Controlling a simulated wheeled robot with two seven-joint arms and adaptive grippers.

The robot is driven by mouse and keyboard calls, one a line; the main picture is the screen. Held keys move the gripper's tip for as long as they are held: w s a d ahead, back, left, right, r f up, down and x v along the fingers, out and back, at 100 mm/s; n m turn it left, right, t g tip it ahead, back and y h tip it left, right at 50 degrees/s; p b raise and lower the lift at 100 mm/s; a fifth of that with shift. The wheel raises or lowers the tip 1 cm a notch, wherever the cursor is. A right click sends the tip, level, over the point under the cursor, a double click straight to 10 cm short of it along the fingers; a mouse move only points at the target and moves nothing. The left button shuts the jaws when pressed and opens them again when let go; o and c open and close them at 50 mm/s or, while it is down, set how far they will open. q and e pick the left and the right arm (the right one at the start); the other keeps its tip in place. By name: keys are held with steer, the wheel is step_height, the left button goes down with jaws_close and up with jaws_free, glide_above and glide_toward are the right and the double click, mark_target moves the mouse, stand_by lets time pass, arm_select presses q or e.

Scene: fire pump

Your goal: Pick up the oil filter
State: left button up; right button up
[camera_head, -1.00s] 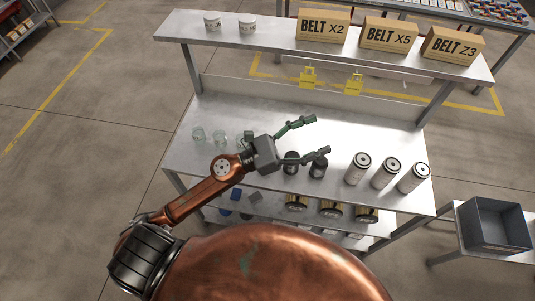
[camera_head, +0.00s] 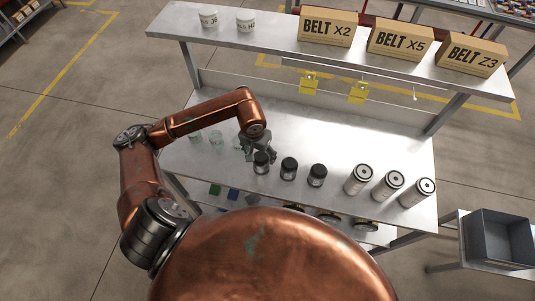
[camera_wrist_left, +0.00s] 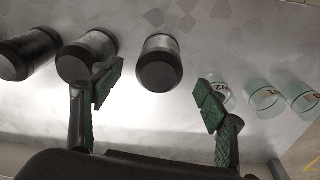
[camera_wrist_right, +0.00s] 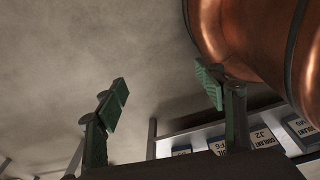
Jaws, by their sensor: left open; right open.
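Three dark cylinders with black tops stand in a row on the metal bench: the left one (camera_head: 261,162), the middle one (camera_head: 288,168) and the right one (camera_head: 317,175). Three pale cylinders (camera_head: 387,185) with dark ringed tops stand to their right. No readable label tells which kind is the oil filter. My left gripper (camera_head: 258,150) is open over the left dark cylinder. In the left wrist view, that cylinder (camera_wrist_left: 159,62) appears between the spread fingers (camera_wrist_left: 160,88), with no clear contact. My right gripper (camera_wrist_right: 165,88) is open and empty, away from the bench top.
Clear glass jars (camera_head: 216,138) stand left of the dark cylinders. A raised shelf (camera_head: 270,32) behind holds belt boxes (camera_head: 399,41) and white cups (camera_head: 246,20). A lower shelf holds more items. A grey bin (camera_head: 498,238) stands at right. The bench behind the cylinders is clear.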

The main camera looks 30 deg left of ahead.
mark_target(261, 157)
arm_select(q)
steer(key=shift+a+f, duration=0.25)
steer(key=shift+f, duration=0.3)
steer(key=f, duration=0.1)
steer(key=f+p, duration=0.2)
steer(key=f, duration=0.1)
steer(key=shift+w+d, duration=0.4)
steer(key=shift+a+f+p, duration=0.15)
steer(key=shift+f+p, duration=0.2)
steer(key=shift+f, duration=0.85)
steer(key=shift+w, duration=0.15)
steer(key=shift+c, duration=1.1)
steer(key=c, duration=1.3)
steer(key=shift+c, duration=0.2)
arm_select(e)
steer(key=w+r, duration=0.1)
steer(key=r, duration=0.1)
steer(key=shift+w+r, duration=0.35)
steer(key=shift+r, duration=0.05)
arm_select(q)
steer(key=shift+r, duration=0.15)
